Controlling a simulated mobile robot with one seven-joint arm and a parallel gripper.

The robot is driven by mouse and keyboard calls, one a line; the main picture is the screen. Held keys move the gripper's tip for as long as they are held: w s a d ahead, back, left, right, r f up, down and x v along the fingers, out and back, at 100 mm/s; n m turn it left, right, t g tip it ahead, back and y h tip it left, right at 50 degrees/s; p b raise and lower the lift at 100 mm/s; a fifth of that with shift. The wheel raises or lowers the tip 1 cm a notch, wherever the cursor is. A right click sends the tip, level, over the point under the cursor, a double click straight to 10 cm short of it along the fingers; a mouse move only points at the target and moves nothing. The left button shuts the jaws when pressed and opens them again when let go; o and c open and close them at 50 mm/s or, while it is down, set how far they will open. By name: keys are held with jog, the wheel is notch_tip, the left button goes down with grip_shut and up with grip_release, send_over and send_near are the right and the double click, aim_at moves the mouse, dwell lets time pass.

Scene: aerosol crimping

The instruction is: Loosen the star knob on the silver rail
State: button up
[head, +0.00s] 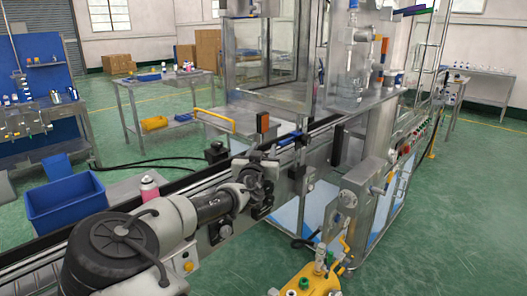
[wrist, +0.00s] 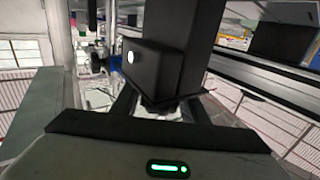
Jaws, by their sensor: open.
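My gripper (head: 264,182) is at the side of the conveyor, in the middle of the head view, among dark clamp parts. In the wrist view my gripper (wrist: 160,112) is open, with its two dark fingers apart. A black block (wrist: 158,70) with a small white dot stands just beyond and partly between the fingers; I cannot tell whether they touch it. A small pale piece shows between the fingers below it. The star knob cannot be made out clearly in either view; the block or gripper may hide it. The conveyor's silver rail (head: 28,266) runs diagonally across the head view.
A pink and white can (head: 149,187) stands by the conveyor behind my arm. A blue bin (head: 66,203) is at left. A metal post with a control box (head: 350,205) and a yellow unit (head: 310,281) stand at right. The glazed machine frame (head: 268,60) rises behind.

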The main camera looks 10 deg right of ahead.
jog(key=c, duration=0.8)
jog(key=shift+o, duration=0.2)
